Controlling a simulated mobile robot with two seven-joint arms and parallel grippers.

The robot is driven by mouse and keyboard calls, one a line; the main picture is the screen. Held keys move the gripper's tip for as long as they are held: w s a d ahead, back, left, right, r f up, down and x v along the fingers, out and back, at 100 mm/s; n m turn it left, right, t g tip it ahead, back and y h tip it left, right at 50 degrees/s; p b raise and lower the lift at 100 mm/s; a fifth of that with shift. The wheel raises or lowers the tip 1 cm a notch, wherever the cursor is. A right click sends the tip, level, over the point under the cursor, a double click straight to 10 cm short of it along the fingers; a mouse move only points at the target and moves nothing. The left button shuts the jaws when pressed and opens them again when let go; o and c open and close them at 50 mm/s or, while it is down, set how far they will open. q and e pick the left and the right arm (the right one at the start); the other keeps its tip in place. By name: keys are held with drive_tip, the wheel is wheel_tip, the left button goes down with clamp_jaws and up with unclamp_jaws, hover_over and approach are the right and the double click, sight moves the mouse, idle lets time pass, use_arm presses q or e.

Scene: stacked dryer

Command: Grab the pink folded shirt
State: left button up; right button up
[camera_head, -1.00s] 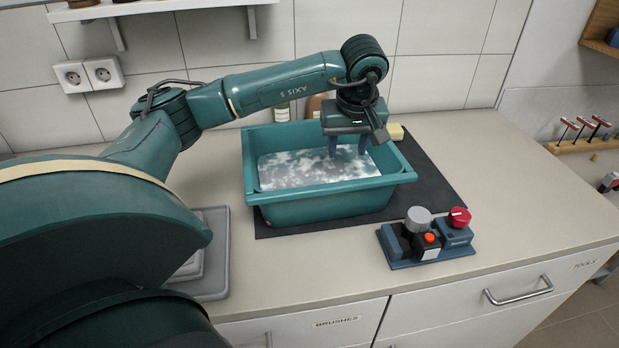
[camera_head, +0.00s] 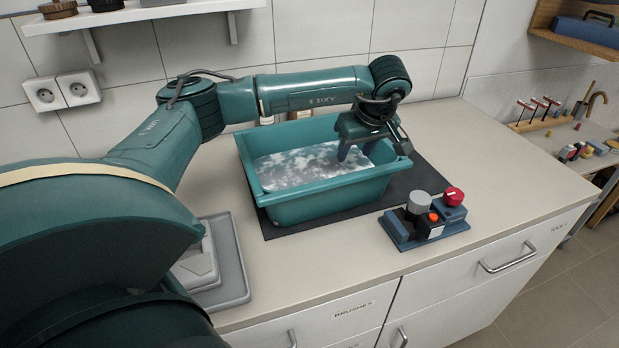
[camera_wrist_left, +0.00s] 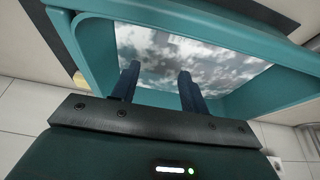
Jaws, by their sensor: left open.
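I see no pink folded shirt in either view. A teal basin (camera_head: 320,202) holding cloudy, foam-covered water (camera_head: 305,165) stands on the counter. My left gripper (camera_head: 355,153) is over the right part of the basin, fingers pointing down at the water. In the left wrist view its two fingers (camera_wrist_left: 158,88) are apart with nothing between them, in front of the foamy water (camera_wrist_left: 190,60). I cannot tell whether the fingertips touch the water. Anything under the foam is hidden. My right gripper is not in view.
The basin stands on a dark mat (camera_head: 428,182). A blue control box (camera_head: 425,230) with knobs and a red button is right of it. A grey tray (camera_head: 228,275) lies at left, partly behind my arm. The counter's right side (camera_head: 490,155) is clear.

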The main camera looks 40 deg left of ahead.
sight(347, 172)
use_arm(q)
drive_tip(key=x, duration=0.4)
drive_tip(key=p+x, duration=0.1)
drive_tip(key=x, duration=0.3)
drive_tip(key=shift+s+d+f+p, duration=0.1)
drive_tip(key=shift+d+f+p, duration=0.05)
drive_tip(key=shift+d+p, duration=0.15)
clamp_jaws()
